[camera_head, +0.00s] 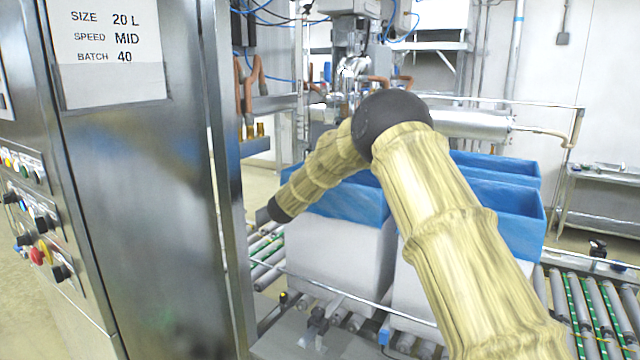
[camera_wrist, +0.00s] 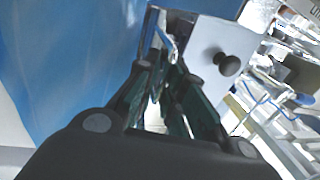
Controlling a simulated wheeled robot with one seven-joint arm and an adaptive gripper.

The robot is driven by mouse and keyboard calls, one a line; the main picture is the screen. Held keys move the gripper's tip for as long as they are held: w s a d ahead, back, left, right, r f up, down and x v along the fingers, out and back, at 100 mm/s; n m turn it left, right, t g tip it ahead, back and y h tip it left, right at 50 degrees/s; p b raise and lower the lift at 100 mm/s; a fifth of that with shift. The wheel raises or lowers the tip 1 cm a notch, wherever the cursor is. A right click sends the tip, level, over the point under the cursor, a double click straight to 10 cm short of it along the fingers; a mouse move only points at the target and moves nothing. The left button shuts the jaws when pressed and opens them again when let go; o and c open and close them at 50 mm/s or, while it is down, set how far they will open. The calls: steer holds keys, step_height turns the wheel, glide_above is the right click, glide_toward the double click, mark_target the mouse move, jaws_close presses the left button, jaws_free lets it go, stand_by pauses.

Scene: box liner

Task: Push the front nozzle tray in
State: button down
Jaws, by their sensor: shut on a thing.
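In the wrist view, my gripper (camera_wrist: 166,66) has its two dark fingers close together around a thin pale metal piece (camera_wrist: 166,42), which looks like a handle. Just right of the fingertips is a light grey panel (camera_wrist: 208,50) with a round black knob (camera_wrist: 230,66). I cannot tell for certain whether the panel or the metal piece belongs to the front nozzle tray. No nozzle tray can be made out there.
Boxes with blue liners (camera_head: 345,200) stand on a roller conveyor (camera_head: 590,310) under and behind my arm. A steel cabinet (camera_head: 145,220) with buttons fills the left. A thin rail runs before the boxes. In the wrist view, a large blue surface (camera_wrist: 70,60) is close on the left.

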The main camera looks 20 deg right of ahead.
steer(key=shift+w+r, duration=0.1)
steer(key=shift+r, duration=0.45)
steer(key=c, duration=1.7)
jaws_free()
steer(key=shift+o, duration=0.5)
steer(key=shift+w+f, duration=0.15)
steer(key=shift+f, duration=0.15)
steer(key=v, duration=1.2)
steer(key=shift+d+f, duration=0.1)
